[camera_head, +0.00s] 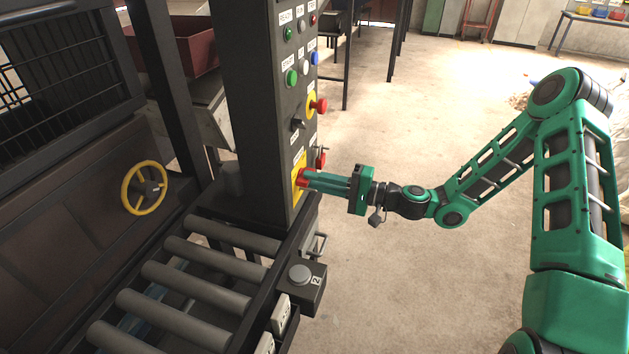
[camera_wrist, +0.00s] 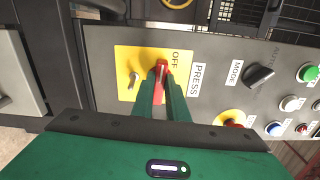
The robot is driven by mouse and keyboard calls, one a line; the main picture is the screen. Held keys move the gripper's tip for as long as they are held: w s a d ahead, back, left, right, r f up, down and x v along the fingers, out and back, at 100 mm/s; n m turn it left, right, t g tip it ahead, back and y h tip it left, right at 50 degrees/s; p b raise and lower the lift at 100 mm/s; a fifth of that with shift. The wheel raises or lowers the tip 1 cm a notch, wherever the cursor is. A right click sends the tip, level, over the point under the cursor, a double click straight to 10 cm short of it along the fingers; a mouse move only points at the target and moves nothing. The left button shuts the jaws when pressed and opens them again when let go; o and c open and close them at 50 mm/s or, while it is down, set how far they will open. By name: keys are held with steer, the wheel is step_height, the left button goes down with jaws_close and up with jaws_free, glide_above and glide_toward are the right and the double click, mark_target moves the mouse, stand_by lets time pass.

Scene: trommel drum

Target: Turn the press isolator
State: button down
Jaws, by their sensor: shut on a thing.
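The press isolator is a red handle (camera_wrist: 161,69) on a yellow plate (camera_wrist: 127,62) marked OFF, beside a PRESS label (camera_wrist: 196,79) in the wrist view. In the head view its yellow plate (camera_head: 297,184) is low on the dark control column. My gripper (camera_wrist: 162,88) is shut on the red handle, with a green finger on each side of it. In the head view my gripper (camera_head: 310,178) reaches the plate from the right. The fingers hide part of the handle.
Above the isolator on the column are a black MODE knob (camera_wrist: 258,76), a red stop button on yellow (camera_head: 318,105) and several push buttons. A roller conveyor (camera_head: 205,270) with a grey-button box (camera_head: 300,275) lies below. A yellow handwheel (camera_head: 145,188) is left.

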steer(key=shift+w+d+f+n, duration=0.1)
steer(key=shift+d+f+n, duration=0.1)
steer(key=shift+n, duration=0.2)
stand_by(0.3)
steer(key=c, duration=1.7)
jaws_free()
steer(key=shift+c, duration=0.2)
steer(key=shift+a+r, duration=0.1)
steer(key=v, duration=1)
steer(key=shift+d, duration=0.4)
